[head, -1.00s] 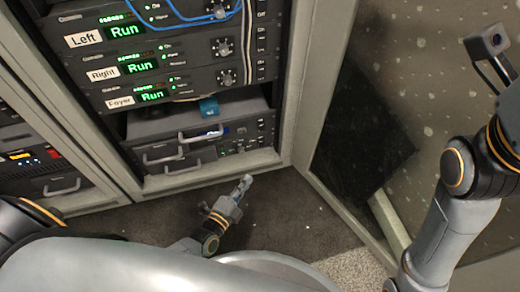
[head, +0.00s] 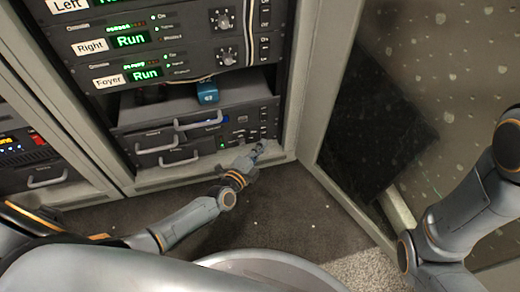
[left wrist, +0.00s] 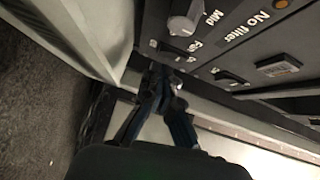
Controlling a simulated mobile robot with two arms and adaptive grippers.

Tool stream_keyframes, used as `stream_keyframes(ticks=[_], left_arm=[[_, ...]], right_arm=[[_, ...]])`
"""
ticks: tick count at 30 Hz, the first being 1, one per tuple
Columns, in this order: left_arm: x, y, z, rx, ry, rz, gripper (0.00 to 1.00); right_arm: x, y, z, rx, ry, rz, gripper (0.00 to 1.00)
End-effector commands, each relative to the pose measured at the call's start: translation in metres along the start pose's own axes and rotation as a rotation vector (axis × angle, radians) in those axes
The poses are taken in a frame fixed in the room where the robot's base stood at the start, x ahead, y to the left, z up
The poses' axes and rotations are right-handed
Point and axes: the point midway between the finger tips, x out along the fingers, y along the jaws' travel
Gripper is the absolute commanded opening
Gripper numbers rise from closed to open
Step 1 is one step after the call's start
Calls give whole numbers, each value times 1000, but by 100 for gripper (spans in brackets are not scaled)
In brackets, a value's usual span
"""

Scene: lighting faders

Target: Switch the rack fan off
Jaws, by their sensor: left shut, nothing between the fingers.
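The lowest rack unit (head: 200,150) has a dark front panel with handles and small controls at its right end. In the left wrist view its panel shows a grey knob (left wrist: 185,22) by the word "Mid" and a "No filter" label. A small black rocker switch (left wrist: 174,49) sits beside a partly readable label starting "Fa". A second rocker (left wrist: 230,77) is farther right. My left gripper (head: 257,150) is shut and empty at the unit's lower right. Its fingertips (left wrist: 160,76) are close to the first rocker; contact and the rocker's position cannot be told. My right gripper is out of view.
Units labelled Left, Right and Foyer (head: 107,82) are stacked above and show "Run". A blue object (head: 207,93) sits on the lower unit's top. The rack's right frame post (head: 308,90) and an open glass-like door (head: 400,110) stand to the right.

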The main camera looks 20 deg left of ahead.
Motion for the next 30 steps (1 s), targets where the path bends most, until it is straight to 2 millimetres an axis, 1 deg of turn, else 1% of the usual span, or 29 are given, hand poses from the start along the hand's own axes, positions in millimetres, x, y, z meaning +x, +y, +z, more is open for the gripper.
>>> stream_keyframes(ticks=[1,6,17,21,23,30], left_arm=[[3,2,3,1,0,-1,0],[8,0,7,-1,0,-1,0],[8,-1,8,0,-1,0,0],[11,-2,11,1,-2,0,0],[11,1,11,1,-1,0,0],[10,0,12,0,-2,-1,0]], right_arm=[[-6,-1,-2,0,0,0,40],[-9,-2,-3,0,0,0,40],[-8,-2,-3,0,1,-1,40],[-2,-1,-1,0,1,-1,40],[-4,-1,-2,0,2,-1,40],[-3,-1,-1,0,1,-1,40]])
